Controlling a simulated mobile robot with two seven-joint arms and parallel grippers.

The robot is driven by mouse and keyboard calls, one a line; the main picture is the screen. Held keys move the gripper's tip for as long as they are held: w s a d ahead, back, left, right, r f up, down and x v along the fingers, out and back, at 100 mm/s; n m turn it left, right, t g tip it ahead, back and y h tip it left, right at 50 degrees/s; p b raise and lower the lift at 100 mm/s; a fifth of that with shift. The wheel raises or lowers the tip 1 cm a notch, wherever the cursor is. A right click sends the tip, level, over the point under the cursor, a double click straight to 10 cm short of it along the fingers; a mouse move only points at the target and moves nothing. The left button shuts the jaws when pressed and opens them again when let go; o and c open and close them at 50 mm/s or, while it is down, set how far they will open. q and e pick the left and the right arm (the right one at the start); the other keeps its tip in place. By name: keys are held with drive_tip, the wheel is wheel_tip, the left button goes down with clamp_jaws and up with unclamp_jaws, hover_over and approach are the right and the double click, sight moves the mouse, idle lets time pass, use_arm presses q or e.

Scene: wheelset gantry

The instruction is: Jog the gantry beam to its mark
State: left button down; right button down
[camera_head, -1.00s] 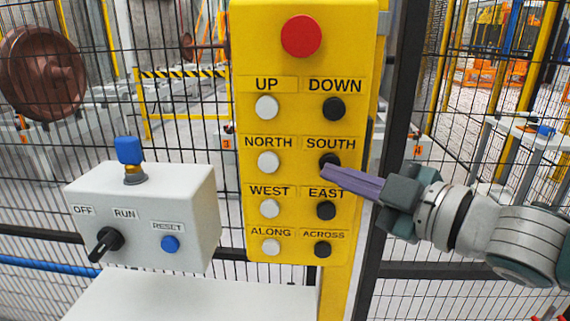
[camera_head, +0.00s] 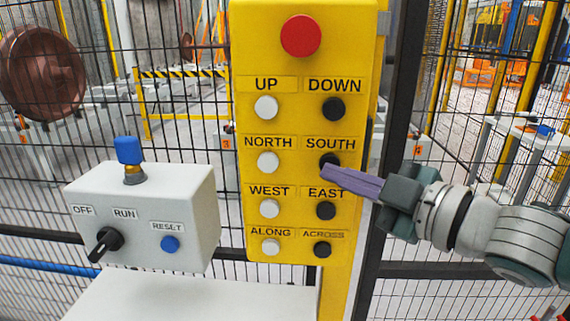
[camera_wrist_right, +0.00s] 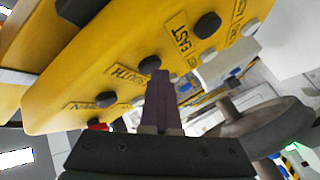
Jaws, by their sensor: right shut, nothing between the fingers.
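The yellow control pendant (camera_head: 290,185) hangs upright in the middle of the head view, with a red knob on top and labelled white and black buttons. My right gripper (camera_head: 325,172) is shut and empty, its purple fingers pointing left at the black SOUTH button (camera_head: 330,160). The fingertips overlap the button's lower edge. In the right wrist view the fingertips (camera_wrist_right: 158,76) meet the SOUTH button (camera_wrist_right: 150,64); they look in contact, but how far it is pressed cannot be told. I cannot make out the gantry beam or its mark. My left gripper is out of view.
A white box (camera_head: 150,220) with an OFF/RUN switch, a blue RESET button and a blue-topped key stands left of the pendant. A black mesh fence (camera_head: 200,200) lies behind. A brown wheel (camera_head: 42,75) shows beyond it. A white ledge (camera_head: 190,300) is below.

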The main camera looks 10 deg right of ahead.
drive_tip(key=shift+s, duration=0.1)
drive_tip(key=shift+s+a+p, duration=0.2)
drive_tip(key=shift+s+p, duration=0.4)
drive_tip(key=shift+s, duration=0.1)
drive_tip(key=s+p, duration=0.1)
drive_tip(key=s, duration=0.1)
drive_tip(key=s+a+p, duration=0.1)
drive_tip(key=s, duration=0.1)
drive_tip(key=shift+s+a+p, duration=0.2)
drive_tip(key=shift+s+p, duration=0.2)
idle(0.9)
idle(0.6)
